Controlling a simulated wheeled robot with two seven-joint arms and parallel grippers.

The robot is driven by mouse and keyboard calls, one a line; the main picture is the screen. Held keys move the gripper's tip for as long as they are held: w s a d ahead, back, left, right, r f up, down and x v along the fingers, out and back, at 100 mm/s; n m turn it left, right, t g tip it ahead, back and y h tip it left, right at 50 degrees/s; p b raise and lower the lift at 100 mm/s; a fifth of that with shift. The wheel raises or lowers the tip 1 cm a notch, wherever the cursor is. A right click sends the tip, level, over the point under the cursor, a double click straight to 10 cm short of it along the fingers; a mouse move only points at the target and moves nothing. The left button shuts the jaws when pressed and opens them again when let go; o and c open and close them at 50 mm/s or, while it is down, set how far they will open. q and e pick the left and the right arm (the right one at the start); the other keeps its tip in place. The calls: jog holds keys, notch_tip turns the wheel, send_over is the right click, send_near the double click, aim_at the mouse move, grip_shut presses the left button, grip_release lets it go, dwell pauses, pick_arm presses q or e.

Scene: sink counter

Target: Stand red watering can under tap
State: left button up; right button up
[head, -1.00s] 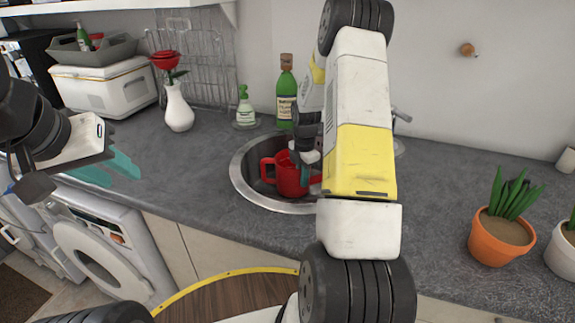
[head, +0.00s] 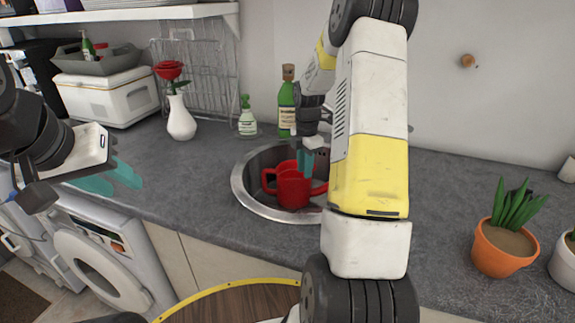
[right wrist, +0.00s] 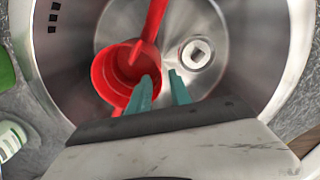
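The red watering can (head: 292,188) stands in the round metal sink, with its opening facing up in the right wrist view (right wrist: 120,72). Its spout points away toward the top of that view. My right gripper (head: 305,163) is above the can; its two teal fingers (right wrist: 163,90) are apart, one overlapping the can's rim in view and the other over the bare sink floor. Nothing is held between them. My left gripper (head: 108,179) is open and empty over the counter's left front edge. The tap is mostly hidden behind my right arm.
The sink (head: 240,190) has a drain (right wrist: 197,54) beside the can. Behind it stand a green bottle (head: 286,112) and a soap dispenser (head: 247,120). A white vase (head: 181,120) with a red flower is to the left; potted plants (head: 497,248) are at the right.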

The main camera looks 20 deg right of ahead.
jog(key=s+a+r+m+t, duration=0.2)
jog(key=s+a+r+m, duration=0.3)
jog(key=r, duration=0.4)
jog(key=s+a+r+m+t, duration=0.1)
jog(key=s+a+r+m, duration=0.2)
jog(key=s+r+m, duration=0.5)
jog(key=s+a+r+m+t+y, duration=0.1)
jog(key=s+a+r+m, duration=0.2)
jog(key=s, duration=0.3)
jog(key=s+a+r+m+t+y, duration=0.1)
jog(key=s+a+r+m+t, duration=0.1)
jog(key=s, duration=0.5)
jog(key=shift+s+a+r+m, duration=0.25)
jog(key=shift+a+r+m, duration=0.3)
jog(key=shift+a+m, duration=0.35)
jog(key=shift+d, duration=0.2)
